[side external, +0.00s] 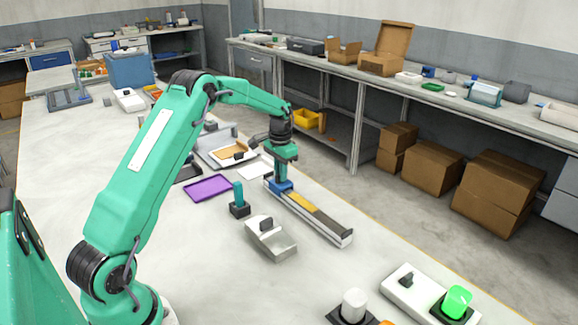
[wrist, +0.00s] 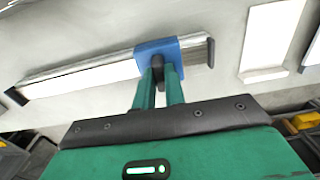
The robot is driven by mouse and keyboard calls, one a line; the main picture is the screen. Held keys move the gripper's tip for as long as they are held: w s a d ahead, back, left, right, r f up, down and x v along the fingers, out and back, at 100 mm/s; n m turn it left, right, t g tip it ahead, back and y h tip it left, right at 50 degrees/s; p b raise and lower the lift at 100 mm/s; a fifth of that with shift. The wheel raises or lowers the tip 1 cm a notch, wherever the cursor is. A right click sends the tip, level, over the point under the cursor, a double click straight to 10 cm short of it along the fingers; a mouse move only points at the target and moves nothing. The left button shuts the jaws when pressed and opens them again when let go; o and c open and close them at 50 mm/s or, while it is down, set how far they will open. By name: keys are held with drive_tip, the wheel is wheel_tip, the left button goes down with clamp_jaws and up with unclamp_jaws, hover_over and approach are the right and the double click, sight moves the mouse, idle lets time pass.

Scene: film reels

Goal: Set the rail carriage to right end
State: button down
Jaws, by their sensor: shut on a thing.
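The rail (side external: 335,228) lies on the table with a yellow and a dark stretch on its top and dark end caps. Its blue carriage (side external: 281,187) sits close to the far, upper-left end in the side view. In the wrist view the same carriage (wrist: 150,48) is near the right-hand end of the rail (wrist: 80,78). My gripper (side external: 280,178) reaches down onto the carriage from above. In the wrist view its green fingers (wrist: 158,82) are closed around the carriage's dark knob (wrist: 157,64), which they partly hide.
A purple tray (side external: 208,188) lies farther left. A white box with a green button (side external: 457,302) is at front right. Table around the rail's near end is clear.

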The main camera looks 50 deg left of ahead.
drive_tip(key=shift+a, duration=2)
drive_tip(key=shift+r, duration=0.1)
drive_tip(key=c, duration=1.5)
unclamp_jaws()
drive_tip(key=shift+w, duration=0.1)
drive_tip(key=shift+o, duration=0.2)
drive_tip(key=shift+d, duration=0.1)
drive_tip(key=shift+r, duration=0.2)
wheel_tip(320, 180, up, 7)
drive_tip(key=shift+r, duration=0.15)
